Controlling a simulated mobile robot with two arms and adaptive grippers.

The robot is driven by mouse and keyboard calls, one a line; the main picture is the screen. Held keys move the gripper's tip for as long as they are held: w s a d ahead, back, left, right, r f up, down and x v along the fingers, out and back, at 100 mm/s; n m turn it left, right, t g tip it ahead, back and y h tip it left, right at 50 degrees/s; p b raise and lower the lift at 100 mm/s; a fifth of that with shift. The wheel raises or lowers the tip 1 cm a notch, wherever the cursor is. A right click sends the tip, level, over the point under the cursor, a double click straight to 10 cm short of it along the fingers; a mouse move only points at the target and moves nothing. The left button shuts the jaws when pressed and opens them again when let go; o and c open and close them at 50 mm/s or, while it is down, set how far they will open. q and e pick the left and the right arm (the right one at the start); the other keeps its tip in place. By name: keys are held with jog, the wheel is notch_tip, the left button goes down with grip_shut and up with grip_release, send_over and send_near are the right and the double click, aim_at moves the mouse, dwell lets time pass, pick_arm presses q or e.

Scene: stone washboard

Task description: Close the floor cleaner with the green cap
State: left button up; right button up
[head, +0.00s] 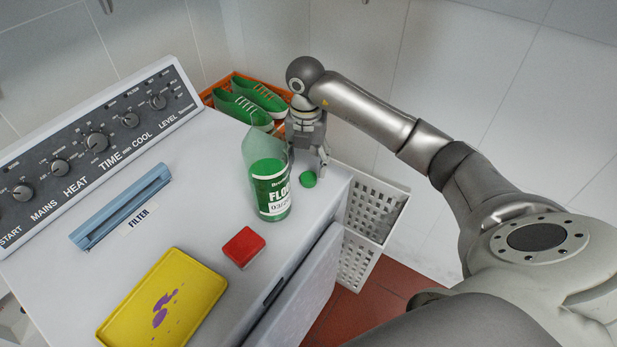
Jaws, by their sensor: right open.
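The floor cleaner (270,192) is a clear bottle with a green label and green contents, standing upright on the white machine near its right edge. The green cap (308,179) lies on the machine top just right of the bottle. My right gripper (307,165) points down behind and to the right of the bottle, close to the cap. It is open, and one finger shows beside the cap; the bottle partly hides the rest. I cannot tell whether a finger touches the cap. My left gripper is not in view.
A red block (244,247) and a yellow tray (163,305) with a purple stain lie on the white machine top (200,215). Green shoes (243,107) sit in an orange box behind. A white perforated basket (375,208) hangs beyond the right edge.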

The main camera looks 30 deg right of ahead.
aim_at(308, 178)
jog(key=shift+s+f+p, duration=0.1)
jog(key=shift+f+p, duration=0.4)
notch_tip(308, 178, down, 3)
jog(key=shift+s+d+f+p, duration=0.1)
jog(key=shift+d+f+p, duration=0.1)
jog(key=shift+p, duration=0.6)
jog(key=shift+f, duration=0.4)
jog(key=c, duration=0.8)
